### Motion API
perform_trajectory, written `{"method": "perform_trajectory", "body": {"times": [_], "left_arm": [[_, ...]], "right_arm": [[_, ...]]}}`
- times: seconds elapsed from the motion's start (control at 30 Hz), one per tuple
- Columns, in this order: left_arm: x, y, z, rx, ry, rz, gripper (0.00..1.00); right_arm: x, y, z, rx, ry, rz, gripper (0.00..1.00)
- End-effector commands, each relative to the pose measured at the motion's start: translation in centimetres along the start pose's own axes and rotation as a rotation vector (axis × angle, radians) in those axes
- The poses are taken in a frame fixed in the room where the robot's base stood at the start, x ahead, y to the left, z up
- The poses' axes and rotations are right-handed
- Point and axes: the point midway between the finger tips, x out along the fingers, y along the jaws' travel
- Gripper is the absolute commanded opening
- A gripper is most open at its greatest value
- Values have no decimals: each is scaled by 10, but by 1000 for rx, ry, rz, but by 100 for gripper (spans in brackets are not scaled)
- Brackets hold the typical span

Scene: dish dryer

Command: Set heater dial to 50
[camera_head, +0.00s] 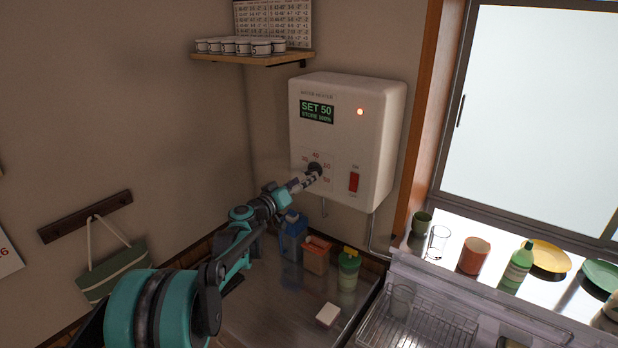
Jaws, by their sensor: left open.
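The white water heater (347,135) hangs on the wall in the middle of the head view. Its green display (317,112) reads "SET 50", with a smaller line below that is hard to read. A red switch (353,182) is to the dial's right. My left gripper (313,176) is open at the dial's lower edge and covers part of it; I cannot tell whether it touches. My right gripper is not in view.
A shelf (250,58) with several white cups is at the upper left of the heater. Several containers, such as the orange one (317,256), stand on the counter below. A wire dish rack (420,325) and a sill with cups and plates are at the right.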

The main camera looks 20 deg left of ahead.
Motion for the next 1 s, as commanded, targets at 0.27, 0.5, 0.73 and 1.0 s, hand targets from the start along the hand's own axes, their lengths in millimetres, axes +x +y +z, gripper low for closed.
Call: {"method": "perform_trajectory", "body": {"times": [0.27, 0.5, 0.73, 1.0], "left_arm": [[-59, 0, 0, 1, 1, -2, 64], [-78, 0, 1, 1, 0, 0, 64], [-79, 0, 1, 1, -1, 0, 64], [-80, 4, 5, 2, -13, 2, 64]], "right_arm": [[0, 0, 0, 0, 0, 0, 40], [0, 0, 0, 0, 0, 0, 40], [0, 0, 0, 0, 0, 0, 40], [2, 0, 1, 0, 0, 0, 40]]}}
